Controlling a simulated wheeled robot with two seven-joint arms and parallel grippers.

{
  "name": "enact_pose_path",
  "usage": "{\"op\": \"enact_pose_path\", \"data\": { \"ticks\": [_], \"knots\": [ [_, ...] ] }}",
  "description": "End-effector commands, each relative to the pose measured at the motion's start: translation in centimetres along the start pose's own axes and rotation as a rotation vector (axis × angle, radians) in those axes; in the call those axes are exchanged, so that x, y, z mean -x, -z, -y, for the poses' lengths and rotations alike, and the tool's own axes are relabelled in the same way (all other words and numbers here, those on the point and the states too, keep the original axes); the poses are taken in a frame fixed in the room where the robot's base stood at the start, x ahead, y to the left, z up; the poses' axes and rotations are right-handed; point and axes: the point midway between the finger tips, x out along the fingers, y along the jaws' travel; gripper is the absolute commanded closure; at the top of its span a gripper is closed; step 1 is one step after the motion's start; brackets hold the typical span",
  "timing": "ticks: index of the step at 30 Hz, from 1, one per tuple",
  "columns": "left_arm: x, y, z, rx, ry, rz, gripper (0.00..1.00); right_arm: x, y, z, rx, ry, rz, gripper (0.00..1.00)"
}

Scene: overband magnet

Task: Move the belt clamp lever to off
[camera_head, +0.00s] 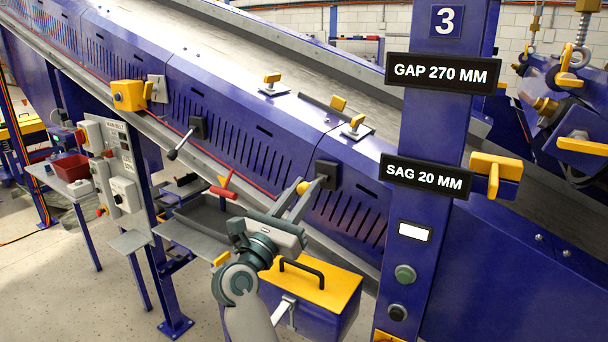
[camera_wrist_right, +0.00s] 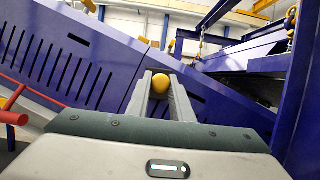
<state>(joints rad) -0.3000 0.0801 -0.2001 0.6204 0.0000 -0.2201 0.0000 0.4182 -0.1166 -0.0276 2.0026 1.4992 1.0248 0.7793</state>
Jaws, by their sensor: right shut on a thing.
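A lever with a round yellow knob (camera_head: 303,187) stands out from a black mounting plate (camera_head: 327,172) on the blue conveyor side, left of the blue post. My right gripper (camera_head: 306,192) reaches up to it from below, with its fingers closed on either side of the knob. In the right wrist view the yellow knob (camera_wrist_right: 160,83) sits between the two grey fingertips (camera_wrist_right: 161,90). The lever's shaft is mostly hidden by the fingers. No on or off marking is readable beside it. My left gripper is in neither view.
A red handle (camera_head: 223,187) is just left of my right gripper. A black-knobbed lever (camera_head: 180,145) is further left. A yellow-lidded blue box (camera_head: 318,287) stands below. The blue post (camera_head: 425,250) with signs and buttons rises close on the right.

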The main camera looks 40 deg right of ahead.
Motion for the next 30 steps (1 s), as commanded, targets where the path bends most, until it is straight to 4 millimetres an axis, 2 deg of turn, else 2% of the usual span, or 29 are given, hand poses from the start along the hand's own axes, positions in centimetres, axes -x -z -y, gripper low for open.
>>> {"op": "enact_pose_path", "data": {
  "ticks": [1, 16, 30],
  "knots": [
    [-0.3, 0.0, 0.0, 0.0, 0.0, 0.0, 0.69, 0.2, 0.6, 0.0, 0.001, 0.0, -0.005, 1.0],
    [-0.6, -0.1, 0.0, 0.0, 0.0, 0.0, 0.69, 0.3, 0.8, 0.0, 0.002, 0.001, -0.005, 1.0],
    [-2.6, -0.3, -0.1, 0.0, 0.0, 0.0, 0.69, 0.7, 3.1, 0.0, 0.002, 0.001, -0.005, 1.0]
  ]
}}
